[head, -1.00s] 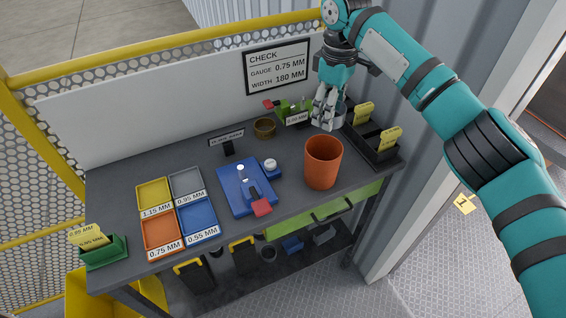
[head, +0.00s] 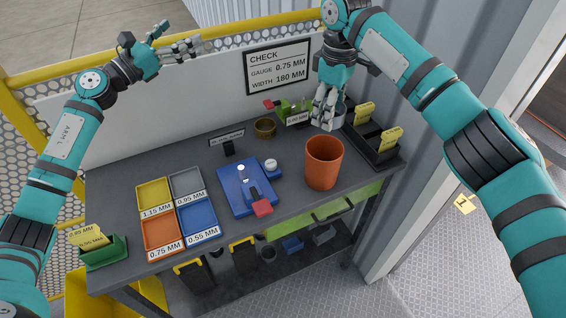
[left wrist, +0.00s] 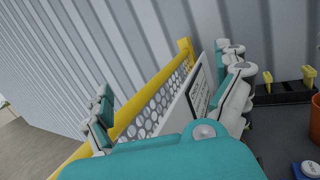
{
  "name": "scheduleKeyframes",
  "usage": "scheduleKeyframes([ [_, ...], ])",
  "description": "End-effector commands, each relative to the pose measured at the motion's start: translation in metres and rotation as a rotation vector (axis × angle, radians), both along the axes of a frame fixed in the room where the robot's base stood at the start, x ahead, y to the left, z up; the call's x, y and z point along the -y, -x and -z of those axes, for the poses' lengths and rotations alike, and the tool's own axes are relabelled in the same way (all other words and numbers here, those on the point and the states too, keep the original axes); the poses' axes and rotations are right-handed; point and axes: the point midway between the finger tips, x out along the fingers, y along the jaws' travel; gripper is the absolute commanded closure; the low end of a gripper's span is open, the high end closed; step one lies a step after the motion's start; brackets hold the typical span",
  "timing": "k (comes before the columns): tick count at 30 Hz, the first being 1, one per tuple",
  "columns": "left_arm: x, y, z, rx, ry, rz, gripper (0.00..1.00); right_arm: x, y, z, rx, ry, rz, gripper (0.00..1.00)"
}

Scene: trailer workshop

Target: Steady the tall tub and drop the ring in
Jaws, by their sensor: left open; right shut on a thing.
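The tall orange tub (head: 323,164) stands upright and open-topped on the bench, right of centre. It shows partly at the right edge of the left wrist view (left wrist: 315,120). My right gripper (head: 326,118) points down behind the tub, shut on a grey round thing (head: 339,114) that looks like the ring. The fingers partly cover it, and I cannot tell whether it touches the bench. My left gripper (head: 198,47) is open and empty, raised near the top of the white back panel, far up and left of the tub. Its spread fingers show in the left wrist view (left wrist: 165,100).
A blue fixture (head: 238,204) with a red-tipped lever and several coloured trays (head: 155,194) fill the bench's left and middle. A black rack (head: 381,151) with yellow tags stands right of the tub.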

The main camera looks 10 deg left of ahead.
Motion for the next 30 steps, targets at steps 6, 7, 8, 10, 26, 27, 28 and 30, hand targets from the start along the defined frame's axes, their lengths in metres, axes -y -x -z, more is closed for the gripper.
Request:
scheduleKeyframes([
  [6, 0.105, 0.017, 0.081, -0.163, -0.101, 0.174, 0.0, 0.0, 0.0, 0.0, 0.0, 0.0, 0.0, 0.77],
  [7, 0.118, 0.022, 0.093, -0.188, -0.114, 0.195, 0.0, 0.0, 0.0, 0.0, 0.0, 0.0, 0.0, 0.77],
  [8, 0.129, 0.027, 0.105, -0.214, -0.127, 0.215, 0.0, 0.0, 0.0, 0.0, 0.0, 0.0, 0.0, 0.77],
  [10, 0.157, 0.041, 0.133, -0.272, -0.157, 0.262, 0.0, 0.0, 0.0, 0.0, 0.0, 0.0, 0.0, 0.77],
  [26, 0.265, 0.125, 0.243, -0.504, -0.279, 0.445, 0.0, 0.0, 0.0, 0.0, 0.0, 0.0, 0.0, 0.77],
  [27, 0.268, 0.125, 0.245, -0.506, -0.28, 0.447, 0.0, 0.0, 0.0, 0.0, 0.0, 0.0, 0.0, 0.77],
  [28, 0.27, 0.124, 0.247, -0.506, -0.28, 0.447, 0.0, 0.0, 0.0, 0.0, 0.0, 0.0, 0.0, 0.77],
  [30, 0.277, 0.119, 0.249, -0.505, -0.278, 0.447, 0.0, 0.0, 0.0, 0.0, 0.0, 0.0, 0.0, 0.77],
])
